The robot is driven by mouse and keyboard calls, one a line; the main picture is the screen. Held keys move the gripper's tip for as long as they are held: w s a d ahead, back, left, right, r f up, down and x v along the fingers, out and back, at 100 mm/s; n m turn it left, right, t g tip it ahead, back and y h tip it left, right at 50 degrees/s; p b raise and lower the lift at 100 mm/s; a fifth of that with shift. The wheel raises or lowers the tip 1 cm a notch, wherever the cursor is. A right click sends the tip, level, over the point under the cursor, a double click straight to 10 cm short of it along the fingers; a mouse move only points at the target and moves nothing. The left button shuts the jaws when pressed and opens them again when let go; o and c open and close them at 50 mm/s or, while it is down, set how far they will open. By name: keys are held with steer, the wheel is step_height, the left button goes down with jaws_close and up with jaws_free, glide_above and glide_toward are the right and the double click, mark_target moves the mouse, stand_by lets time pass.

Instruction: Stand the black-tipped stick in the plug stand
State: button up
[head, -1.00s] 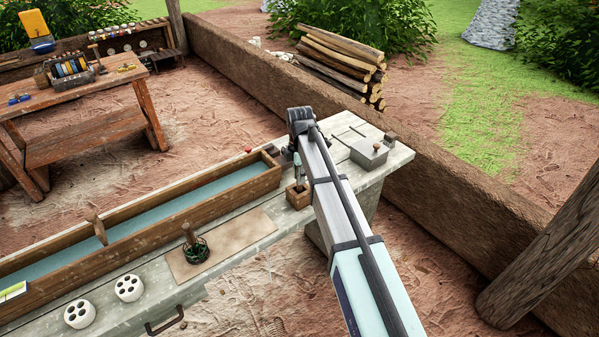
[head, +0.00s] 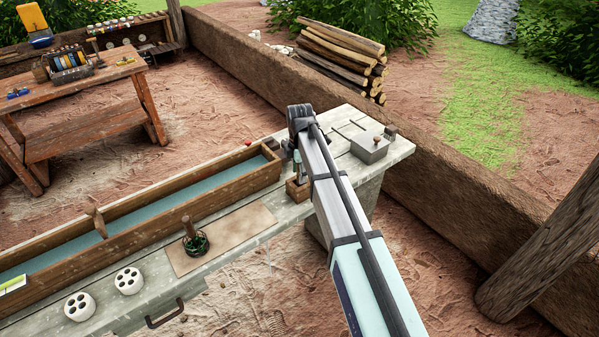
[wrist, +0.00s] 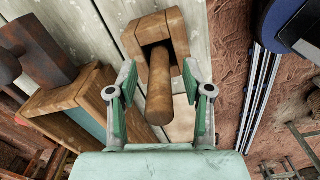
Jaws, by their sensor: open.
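My gripper (wrist: 158,85) is open in the wrist view, with its green-padded fingers on either side of a plain round wooden stick (wrist: 159,90). The stick stands in the square opening of a small wooden block (wrist: 177,35). A gap shows beside the stick, so the fingers do not look closed on it. No black tip shows; its lower end is hidden in the block. In the head view the block (head: 296,190) sits on the bench end under my gripper (head: 297,168). Another brown stick (head: 188,226) stands in a dark green ringed holder (head: 196,243). I cannot tell which holder is the plug stand.
A long wooden trough (head: 150,222) runs along the bench. Two white pieces with holes (head: 129,281) stand at the front left. A tan board (head: 245,225) has bare room. A grey lidded box (head: 370,149) stands to the right of my gripper.

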step_height(320, 180, up, 12)
steer(key=shift+r, duration=0.1)
stand_by(0.5)
stand_by(0.5)
